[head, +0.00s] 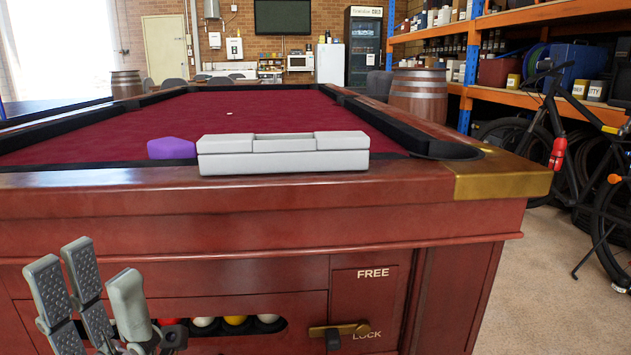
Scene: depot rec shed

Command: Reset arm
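My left gripper (92,283) is at the lower left, in front of the pool table's end panel. Its grey fingers point up and stand apart, with textured pads showing on two of them. It is open, and nothing shows between the fingers. My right gripper is not in view. A brass lever (352,328) with a dark knob sits on the end panel, beside the word LOCK and below the word FREE. It lies about level, to the right of my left gripper and apart from it.
The pool table's wooden rail (420,192) spans the front. A light grey case (283,162) and a purple block (171,148) sit at its near edge. Several balls (235,320) lie in the slot. A bicycle (560,110) and shelving stand right; some floor (545,290) is clear.

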